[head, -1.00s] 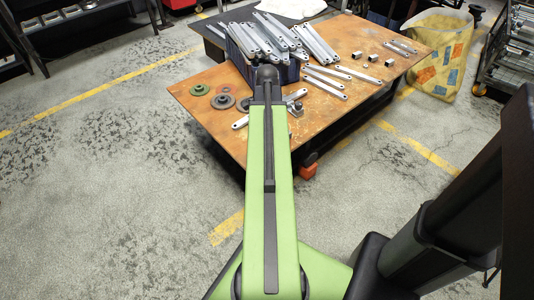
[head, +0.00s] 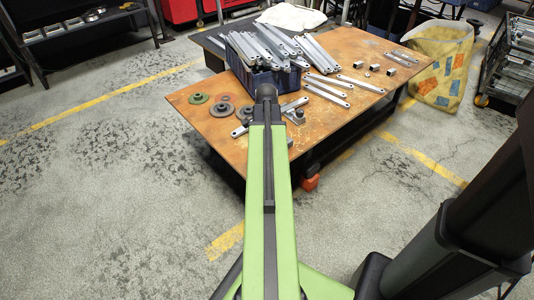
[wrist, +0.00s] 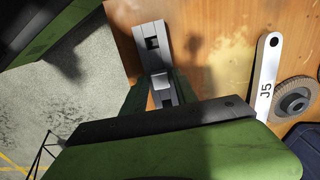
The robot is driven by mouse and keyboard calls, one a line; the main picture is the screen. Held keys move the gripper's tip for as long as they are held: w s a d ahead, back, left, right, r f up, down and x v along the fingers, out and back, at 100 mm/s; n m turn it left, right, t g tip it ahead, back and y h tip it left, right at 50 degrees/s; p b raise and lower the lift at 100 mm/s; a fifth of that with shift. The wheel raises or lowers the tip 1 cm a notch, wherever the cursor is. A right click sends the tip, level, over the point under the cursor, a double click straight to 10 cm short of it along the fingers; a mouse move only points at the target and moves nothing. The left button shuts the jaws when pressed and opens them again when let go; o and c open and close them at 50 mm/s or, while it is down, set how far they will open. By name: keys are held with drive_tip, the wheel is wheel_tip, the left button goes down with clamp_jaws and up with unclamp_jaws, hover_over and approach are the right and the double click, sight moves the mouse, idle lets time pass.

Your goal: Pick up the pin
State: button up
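I cannot pick out the pin with certainty. A small grey metal piece (head: 297,116) lies near the table's front edge, just right of my arm's end in the head view. In the wrist view a light grey block with a dark square hole (wrist: 152,45) shows over the wood, with a second grey part just below it. Dark green parts of my gripper (wrist: 160,98) flank the lower grey part. I cannot tell whether the grey parts belong to my gripper, or whether it holds anything. In the head view my own arm hides the gripper.
A bar marked J5 (wrist: 265,75) and a toothed grey disc (wrist: 293,98) lie right of my gripper on the table (head: 330,120). A blue crate (head: 262,82) heaped with metal bars stands behind. Several discs lie left. Loose bars and small square pieces (head: 390,72) lie right.

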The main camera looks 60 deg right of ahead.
clamp_jaws()
drive_tip(key=shift+r, duration=0.1)
drive_tip(key=shift+r+p, duration=0.35)
drive_tip(key=shift+p, duration=0.1)
wheel_tip(320, 180, up, 4)
drive_tip(key=p, duration=0.4)
drive_tip(key=s+d+r+p, duration=0.5)
drive_tip(key=s+r+p, duration=0.1)
drive_tip(key=s, duration=0.4)
drive_tip(key=shift+s, duration=0.3)
